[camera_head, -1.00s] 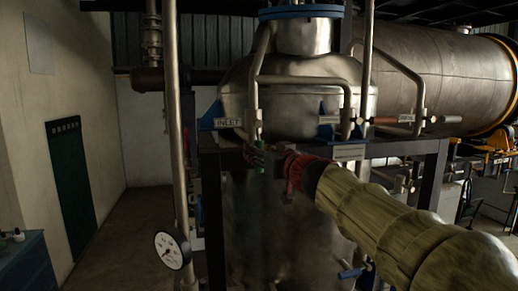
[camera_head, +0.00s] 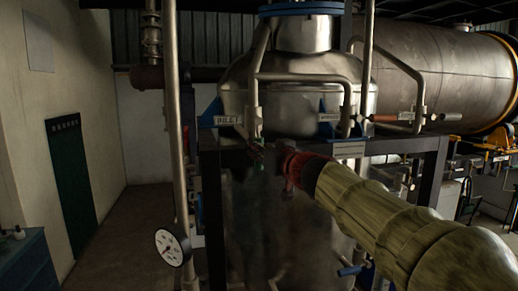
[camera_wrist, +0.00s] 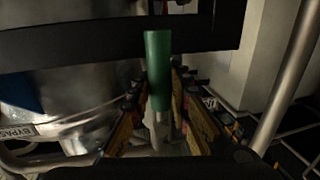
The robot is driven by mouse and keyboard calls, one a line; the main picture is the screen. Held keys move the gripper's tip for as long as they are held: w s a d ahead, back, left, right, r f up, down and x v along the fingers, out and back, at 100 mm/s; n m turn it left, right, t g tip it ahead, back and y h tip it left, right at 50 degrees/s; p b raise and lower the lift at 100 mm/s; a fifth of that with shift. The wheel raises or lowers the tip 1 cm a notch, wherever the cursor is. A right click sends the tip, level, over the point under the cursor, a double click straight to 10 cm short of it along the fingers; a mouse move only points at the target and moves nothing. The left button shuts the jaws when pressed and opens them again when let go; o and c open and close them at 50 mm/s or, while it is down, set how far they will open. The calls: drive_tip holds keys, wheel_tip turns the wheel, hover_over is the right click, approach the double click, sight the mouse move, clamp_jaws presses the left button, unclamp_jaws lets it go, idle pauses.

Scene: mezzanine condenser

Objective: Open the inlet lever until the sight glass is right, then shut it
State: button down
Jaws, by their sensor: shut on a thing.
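The inlet lever's green grip (camera_wrist: 158,72) stands upright in the wrist view, between the two fingers of my gripper (camera_wrist: 159,88). My gripper is shut on it. In the head view my gripper (camera_head: 262,158) is at the front of the steel vessel, just below and right of the inlet label (camera_head: 228,120). The lever is mostly hidden there by the fingers and dark shade. I cannot make out a sight glass or its level in either view.
The steel vessel (camera_head: 300,95) stands in a dark frame (camera_head: 213,215). A bypass label (camera_wrist: 17,132) shows at left in the wrist view. A blue-handled valve (camera_head: 352,271) is low down.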

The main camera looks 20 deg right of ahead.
drive_tip(key=shift+d, duration=0.1)
idle(0.6)
drive_tip(key=shift+d+f+n+b, duration=0.1)
drive_tip(key=shift+d+n+b, duration=0.4)
drive_tip(key=shift+n+b, duration=0.45)
drive_tip(key=d+r+n+g+h+b, duration=0.1)
drive_tip(key=d+r+n+h+b, duration=0.2)
drive_tip(key=n, duration=1.1)
drive_tip(key=shift+d+r+g+b, duration=0.4)
drive_tip(key=shift+d+r+b, duration=1.15)
drive_tip(key=shift+r+b, duration=0.95)
drive_tip(key=shift+f, duration=0.15)
drive_tip(key=c, duration=1.7)
unclamp_jaws()
drive_tip(key=shift+o, duration=0.2)
